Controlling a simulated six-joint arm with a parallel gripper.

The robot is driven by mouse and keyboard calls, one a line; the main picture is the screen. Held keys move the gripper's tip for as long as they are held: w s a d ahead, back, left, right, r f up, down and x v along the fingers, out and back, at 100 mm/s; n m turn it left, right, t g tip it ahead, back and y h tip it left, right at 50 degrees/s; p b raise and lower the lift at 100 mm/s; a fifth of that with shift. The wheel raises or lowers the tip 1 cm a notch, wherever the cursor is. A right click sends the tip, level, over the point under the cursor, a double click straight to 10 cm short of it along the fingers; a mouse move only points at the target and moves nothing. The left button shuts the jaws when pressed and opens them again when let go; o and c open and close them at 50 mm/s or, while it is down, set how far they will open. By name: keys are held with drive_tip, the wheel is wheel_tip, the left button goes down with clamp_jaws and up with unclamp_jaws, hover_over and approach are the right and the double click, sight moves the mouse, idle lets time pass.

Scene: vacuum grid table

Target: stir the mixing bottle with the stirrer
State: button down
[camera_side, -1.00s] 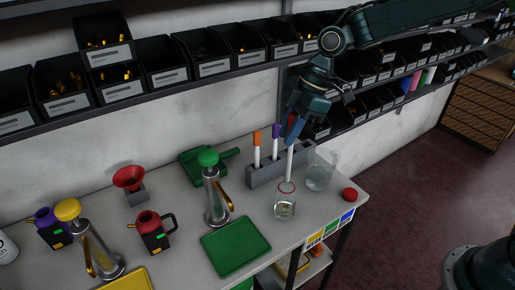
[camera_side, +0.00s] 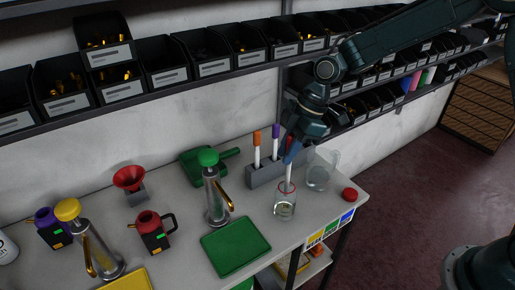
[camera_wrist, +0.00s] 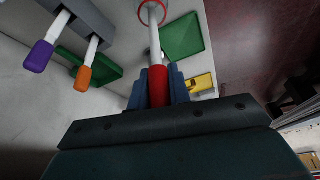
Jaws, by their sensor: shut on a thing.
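My gripper (camera_side: 290,153) is shut on the red handle of the stirrer (camera_side: 288,178), which points down with its white shaft. In the wrist view the red handle (camera_wrist: 158,88) sits between the blue fingers. The mixing bottle (camera_side: 285,209) is clear glass with a red ring at its mouth and stands on the table below my gripper. The shaft reaches down through the mouth, and its lower end is hard to make out. In the wrist view the red ring (camera_wrist: 152,13) is at the top edge with the shaft running into it.
A grey rack (camera_side: 264,174) with orange-topped and purple-topped stirrers stands just behind-left. A clear beaker (camera_side: 319,171) and a red cap (camera_side: 350,194) are at right. A green tray (camera_side: 235,246) and green-topped dispenser (camera_side: 215,195) are at left. A shelf of black bins runs above.

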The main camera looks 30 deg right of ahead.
wheel_tip(320, 180, down, 7)
drive_tip(key=shift+r, duration=0.15)
idle(0.9)
